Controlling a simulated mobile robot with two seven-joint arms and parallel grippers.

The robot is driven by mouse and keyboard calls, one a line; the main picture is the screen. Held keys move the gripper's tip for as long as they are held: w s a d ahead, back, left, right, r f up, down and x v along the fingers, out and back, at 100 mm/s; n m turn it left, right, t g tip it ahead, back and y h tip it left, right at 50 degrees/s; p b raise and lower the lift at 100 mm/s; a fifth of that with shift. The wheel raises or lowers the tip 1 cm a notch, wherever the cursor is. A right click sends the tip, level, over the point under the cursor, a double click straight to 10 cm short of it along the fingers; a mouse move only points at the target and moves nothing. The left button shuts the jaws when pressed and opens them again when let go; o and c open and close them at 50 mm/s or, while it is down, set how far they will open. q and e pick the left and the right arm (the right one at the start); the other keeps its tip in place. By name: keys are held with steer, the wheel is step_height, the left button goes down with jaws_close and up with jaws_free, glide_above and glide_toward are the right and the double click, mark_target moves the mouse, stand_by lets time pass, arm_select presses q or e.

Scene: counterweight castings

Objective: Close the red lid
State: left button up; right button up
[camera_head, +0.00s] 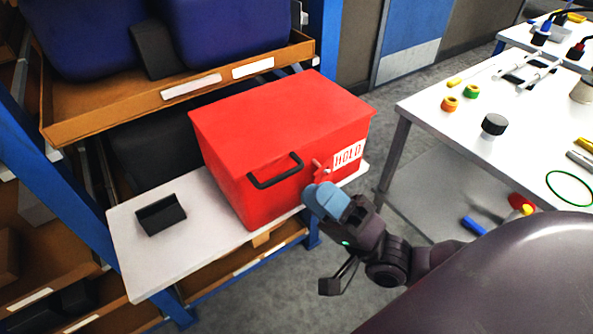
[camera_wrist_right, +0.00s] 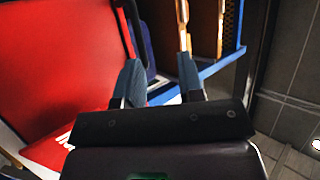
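The red box (camera_head: 255,195) stands on a pale shelf board. Its red lid (camera_head: 285,110) lies over the top, and I see no open gap beneath it. The front has a black bar handle (camera_head: 275,171), a small red latch-like part (camera_head: 320,170) and a white HOLD label (camera_head: 348,154). My right gripper (camera_head: 322,200) is just in front of the box's lower right front, near the latch part; contact is unclear. In the right wrist view its fingers (camera_wrist_right: 160,85) are apart with nothing held between them, and the red box (camera_wrist_right: 55,65) fills the left. My left gripper is out of view.
A black holder (camera_head: 160,215) sits on the pale board (camera_head: 185,250) left of the box. A shelf with blue bins (camera_head: 235,40) rises behind. A white table (camera_head: 450,130) with small parts stands at right, with grey floor between.

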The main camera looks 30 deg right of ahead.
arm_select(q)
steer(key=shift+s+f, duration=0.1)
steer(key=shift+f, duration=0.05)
arm_select(e)
steer(key=shift+v, duration=1.4)
step_height(320, 180, down, 13)
steer(key=w+n+g+h+p, duration=0.1)
steer(key=w+n+g+h, duration=0.2)
steer(key=n+g+h, duration=0.65)
arm_select(q)
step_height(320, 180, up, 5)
steer(key=p, duration=0.5)
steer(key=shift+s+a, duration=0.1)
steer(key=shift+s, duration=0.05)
arm_select(e)
steer(key=s+d+f+g+h, duration=0.1)
steer(key=s+d+f+h, duration=0.2)
steer(key=s+f, duration=0.4)
steer(key=s+d, duration=0.1)
steer(key=s, duration=0.2)
steer(key=shift+s+f+h, duration=0.2)
steer(key=shift+h, duration=0.15)
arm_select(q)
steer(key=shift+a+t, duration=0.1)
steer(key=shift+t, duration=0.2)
arm_select(e)
steer(key=shift+g, duration=0.25)
